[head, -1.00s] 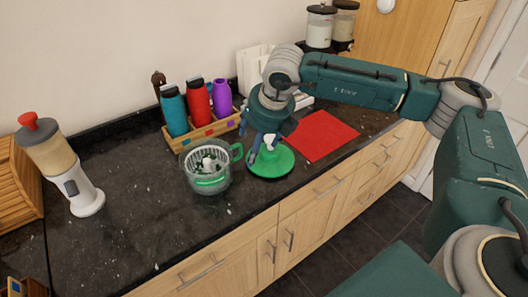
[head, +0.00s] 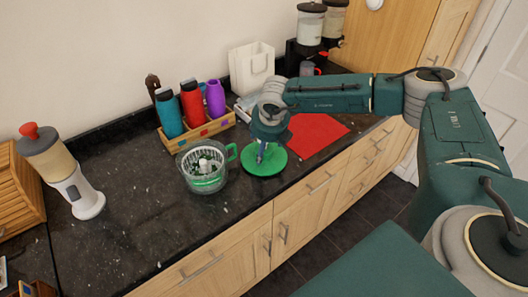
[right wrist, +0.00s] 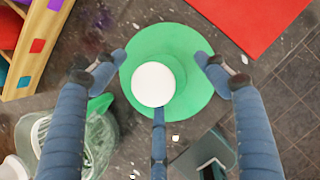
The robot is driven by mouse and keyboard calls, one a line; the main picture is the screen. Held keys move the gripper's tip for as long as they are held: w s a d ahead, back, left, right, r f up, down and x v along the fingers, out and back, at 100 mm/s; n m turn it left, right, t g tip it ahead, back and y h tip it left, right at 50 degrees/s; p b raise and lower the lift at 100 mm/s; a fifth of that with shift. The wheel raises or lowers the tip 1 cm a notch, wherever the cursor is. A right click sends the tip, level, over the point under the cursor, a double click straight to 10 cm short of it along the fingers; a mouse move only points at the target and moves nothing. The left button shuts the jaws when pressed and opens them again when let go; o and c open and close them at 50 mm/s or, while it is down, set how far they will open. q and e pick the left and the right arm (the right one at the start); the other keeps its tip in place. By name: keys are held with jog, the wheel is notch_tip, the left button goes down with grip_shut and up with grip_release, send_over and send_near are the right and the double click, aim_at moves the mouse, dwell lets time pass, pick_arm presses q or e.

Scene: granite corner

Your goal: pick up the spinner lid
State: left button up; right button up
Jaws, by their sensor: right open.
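The spinner lid is a green disc (head: 262,168) with a white knob (right wrist: 153,84), lying on the dark countertop. My right gripper (head: 261,153) points down over the lid in the head view and hides the knob there. In the right wrist view, its blue fingers (right wrist: 160,64) are spread wide around the knob, over the green disc (right wrist: 190,95). It is open and empty. The clear spinner bowl (head: 203,183), with a white basket and green handle, stands just left of the lid. My left gripper is not in view.
A wooden crate (head: 202,136) with several bottles stands behind the bowl. A red mat (head: 318,133) lies right of the lid. A white holder (head: 250,68) and dispensers (head: 310,24) stand at the back.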

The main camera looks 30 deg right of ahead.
jog(key=shift+w+d+f, duration=0.1)
jog(key=shift+w+f, duration=0.05)
jog(key=shift+f, duration=0.15)
jog(key=shift+r, duration=0.1)
jog(key=c, duration=1.7)
